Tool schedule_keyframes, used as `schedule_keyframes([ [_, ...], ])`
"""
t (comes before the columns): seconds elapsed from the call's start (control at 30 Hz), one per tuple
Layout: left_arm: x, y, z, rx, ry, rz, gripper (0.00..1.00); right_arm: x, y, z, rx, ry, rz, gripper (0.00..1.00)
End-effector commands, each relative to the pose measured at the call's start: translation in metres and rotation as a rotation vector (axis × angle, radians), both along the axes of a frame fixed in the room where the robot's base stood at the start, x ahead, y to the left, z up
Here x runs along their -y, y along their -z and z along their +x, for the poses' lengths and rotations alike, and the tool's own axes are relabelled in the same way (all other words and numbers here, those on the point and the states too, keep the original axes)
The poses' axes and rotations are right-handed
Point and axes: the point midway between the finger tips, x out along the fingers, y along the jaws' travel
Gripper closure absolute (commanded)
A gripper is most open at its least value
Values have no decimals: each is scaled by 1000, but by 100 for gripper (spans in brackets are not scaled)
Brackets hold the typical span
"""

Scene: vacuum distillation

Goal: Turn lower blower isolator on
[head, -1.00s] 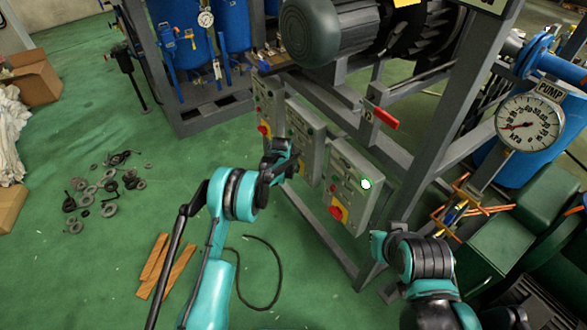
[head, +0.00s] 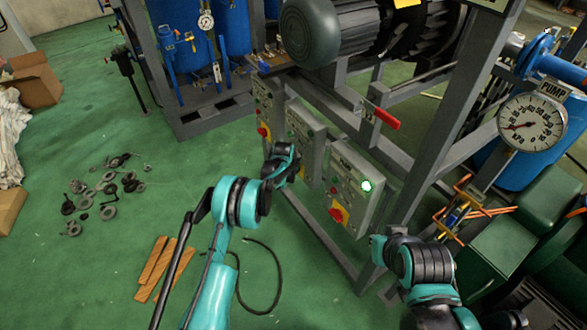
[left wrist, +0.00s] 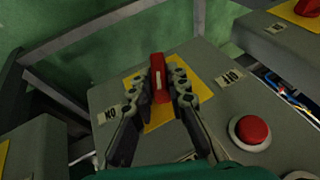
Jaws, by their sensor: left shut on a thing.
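The middle grey control box (head: 304,128) hangs on the frame rail; my left gripper (head: 286,160) is at its lower part and hides its isolator in the head view. In the left wrist view, my left gripper (left wrist: 164,92) is shut around a red isolator knob (left wrist: 157,66) on a yellow plate (left wrist: 152,118). The knob stands nearly upright in the picture, between the upside-down ON label (left wrist: 111,115) at left and the OFF label (left wrist: 230,78) at right. My right gripper (head: 377,246) hangs below the right box; its fingers are unclear.
The right box (head: 352,182) has a lit green lamp (head: 366,186) and a red knob on yellow (head: 338,212). The left box (head: 264,108) stands farther back. A red push button (left wrist: 251,130) is close to my left fingers. Pump gauge (head: 531,123) is at right.

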Motion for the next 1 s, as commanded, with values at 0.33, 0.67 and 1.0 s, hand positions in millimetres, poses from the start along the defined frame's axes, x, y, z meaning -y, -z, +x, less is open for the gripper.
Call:
schedule_keyframes([
  [0.33, 3, 2, -4, 143, 2, 103, 100, 0, 0, 0, 0, 0, 0, 100],
  [0.67, 5, 5, -6, 340, 4, 247, 100, 0, 0, 0, 0, 0, 0, 100],
  [1.0, 5, 7, -7, 463, 1, 337, 100, 0, 0, 0, 0, 0, 0, 100],
])
